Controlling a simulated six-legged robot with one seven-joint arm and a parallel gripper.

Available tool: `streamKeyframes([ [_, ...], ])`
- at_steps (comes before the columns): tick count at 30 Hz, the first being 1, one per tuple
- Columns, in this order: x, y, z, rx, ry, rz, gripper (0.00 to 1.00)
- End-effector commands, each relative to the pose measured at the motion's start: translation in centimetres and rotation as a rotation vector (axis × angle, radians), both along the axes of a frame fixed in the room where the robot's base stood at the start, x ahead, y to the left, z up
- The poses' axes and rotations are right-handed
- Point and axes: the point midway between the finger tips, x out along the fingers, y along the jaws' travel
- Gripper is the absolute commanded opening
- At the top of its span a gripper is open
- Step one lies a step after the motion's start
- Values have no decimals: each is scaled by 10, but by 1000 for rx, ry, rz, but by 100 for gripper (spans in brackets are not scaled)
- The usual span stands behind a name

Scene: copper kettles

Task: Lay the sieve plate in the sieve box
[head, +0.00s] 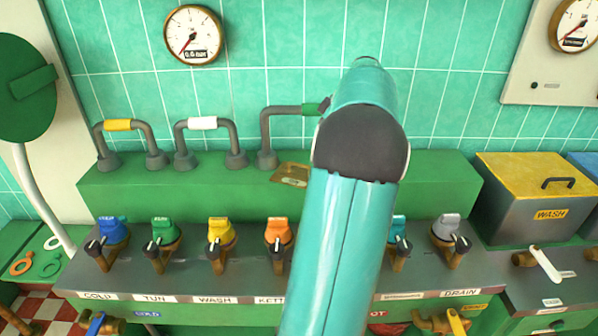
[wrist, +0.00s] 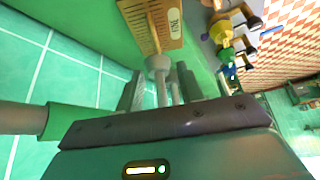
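The sieve plate (wrist: 168,35) is a brass, perforated plate with a FINE label. In the head view the plate (head: 291,175) shows at the green ledge, left of my arm. In the wrist view a stem with a grey knob (wrist: 157,62) rises from it towards my gripper. My gripper (wrist: 160,80) has its fingers on either side of and just below the knob. Whether they touch it or press on it cannot be told. I cannot make out a sieve box in either view.
A green-gripped pipe handle (head: 288,110) stands close beside my gripper, at the left in the wrist view (wrist: 62,120). Several coloured valves line the panel below the ledge (head: 200,195). A yellow-lidded WASH box (head: 530,205) stands at right.

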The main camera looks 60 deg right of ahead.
Motion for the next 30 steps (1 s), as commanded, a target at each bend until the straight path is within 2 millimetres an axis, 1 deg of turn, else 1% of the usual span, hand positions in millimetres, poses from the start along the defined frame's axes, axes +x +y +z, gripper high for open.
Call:
streamKeyframes([
  [2, -4, -3, -4, 1, -7, 0, 37],
  [4, -1, -3, -9, 0, -8, 1, 37],
  [8, 12, 1, -29, 3, -6, 2, 37],
  [12, 26, 2, -54, 3, -6, 1, 37],
  [15, 35, 2, -67, 1, -6, 3, 37],
  [23, 46, 1, -85, 0, -6, 2, 37],
  [30, 63, -1, -115, 0, -6, 2, 37],
])
